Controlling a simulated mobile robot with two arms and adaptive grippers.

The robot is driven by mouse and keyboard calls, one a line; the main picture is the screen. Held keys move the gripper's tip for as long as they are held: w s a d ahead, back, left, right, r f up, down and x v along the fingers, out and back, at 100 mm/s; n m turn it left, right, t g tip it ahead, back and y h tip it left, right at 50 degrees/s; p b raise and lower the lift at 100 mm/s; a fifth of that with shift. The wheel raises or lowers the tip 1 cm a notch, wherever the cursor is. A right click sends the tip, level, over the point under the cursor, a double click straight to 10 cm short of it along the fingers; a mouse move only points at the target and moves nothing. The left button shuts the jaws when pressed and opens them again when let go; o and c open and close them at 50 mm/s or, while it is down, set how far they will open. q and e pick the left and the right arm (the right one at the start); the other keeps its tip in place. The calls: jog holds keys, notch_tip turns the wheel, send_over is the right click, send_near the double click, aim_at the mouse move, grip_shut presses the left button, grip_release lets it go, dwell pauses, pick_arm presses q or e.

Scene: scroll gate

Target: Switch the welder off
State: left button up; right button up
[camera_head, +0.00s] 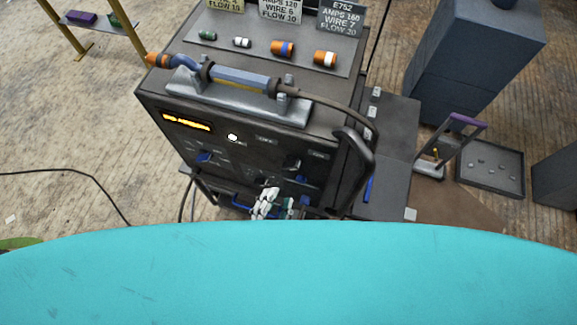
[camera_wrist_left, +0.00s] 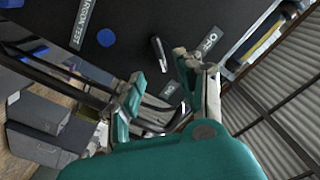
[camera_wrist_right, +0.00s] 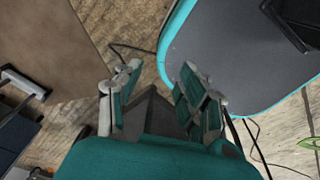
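The welder (camera_head: 225,150) is a dark box with a lit orange display (camera_head: 186,121) and a bright white lamp (camera_head: 232,137) on its front. In the left wrist view a small silver switch lever (camera_wrist_left: 159,54) sits on the dark panel, near an OFF label (camera_wrist_left: 209,41) and an ON label (camera_wrist_left: 169,91). Which position it is in I cannot tell. My left gripper (camera_head: 268,203) is at the lower front panel. Its fingers (camera_wrist_left: 160,82) are apart, with the lever just beyond the gap; contact is unclear. My right gripper (camera_wrist_right: 162,92) is open and empty, away from the panel.
A torch (camera_head: 240,80) lies in a holder on top of the welder, its cable looping down the right side. Coloured connectors (camera_head: 283,48) and sign plates stand behind it. A blue-grey cabinet (camera_head: 475,60) and a grey tray (camera_head: 491,166) are at right. Floor at left is mostly clear.

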aim_at(289, 170)
pick_arm(q)
jog(key=p+x, duration=0.1)
jog(key=x, duration=0.7)
jog(key=shift+c, duration=0.2)
jog(key=shift+s, duration=0.1)
grip_shut()
